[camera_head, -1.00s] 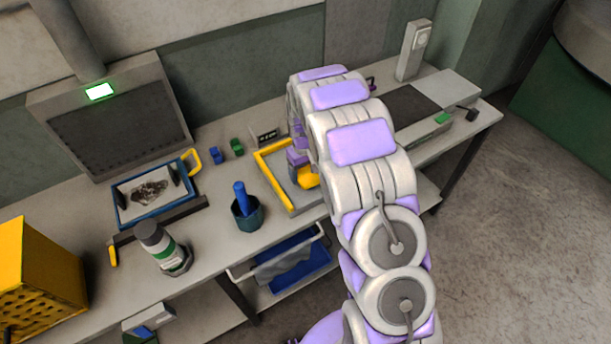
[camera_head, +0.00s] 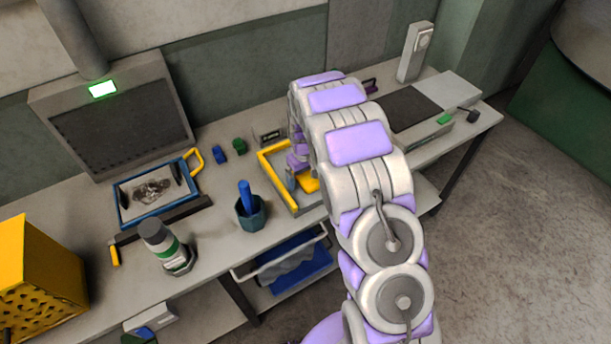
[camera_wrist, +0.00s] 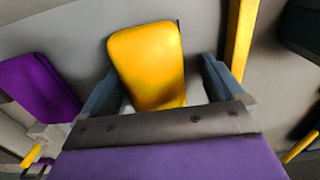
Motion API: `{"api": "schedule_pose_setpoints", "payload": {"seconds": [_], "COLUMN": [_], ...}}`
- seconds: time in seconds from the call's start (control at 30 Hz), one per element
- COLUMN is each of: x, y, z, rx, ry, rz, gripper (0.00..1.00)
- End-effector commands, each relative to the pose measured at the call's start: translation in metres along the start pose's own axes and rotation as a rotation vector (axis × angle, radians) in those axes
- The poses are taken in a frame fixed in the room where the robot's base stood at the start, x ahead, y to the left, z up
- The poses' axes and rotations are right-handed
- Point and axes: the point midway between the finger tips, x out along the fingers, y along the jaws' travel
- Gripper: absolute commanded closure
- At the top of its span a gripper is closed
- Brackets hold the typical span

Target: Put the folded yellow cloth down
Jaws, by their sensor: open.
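The folded yellow cloth (camera_head: 309,185) lies in the yellow-edged tray (camera_head: 272,174) on the bench, partly hidden by my arm in the head view. In the wrist view the cloth (camera_wrist: 148,62) is a rounded yellow pad on a grey surface. My gripper (camera_wrist: 160,70) is open, with one blue-grey finger on each side of the cloth. A gap shows at the right finger; whether the left finger touches the cloth I cannot tell. In the head view my gripper (camera_head: 298,174) is low over the tray, mostly hidden by my arm.
Small blue (camera_head: 219,154) and green (camera_head: 239,146) blocks stand behind. A blue-framed tray (camera_head: 150,192), a bottle (camera_head: 166,247) and a yellow perforated box (camera_head: 38,270) are further left.

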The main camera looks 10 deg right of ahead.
Motion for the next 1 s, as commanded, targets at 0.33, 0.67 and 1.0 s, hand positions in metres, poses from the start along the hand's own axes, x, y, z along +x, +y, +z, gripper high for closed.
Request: {"api": "schedule_pose_setpoints", "payload": {"seconds": [0.33,0.67,1.0], "x": [0.001,0.001,-0.013], "y": [-0.001,-0.001,-0.001], "z": [0.0,0.001,0.001], "rx": [0.001,0.001,0.0], "ry": [-0.001,-0.002,0.0], "rz": [-0.001,-0.002,-0.001], "gripper": [0.01,0.01,0.01]}}
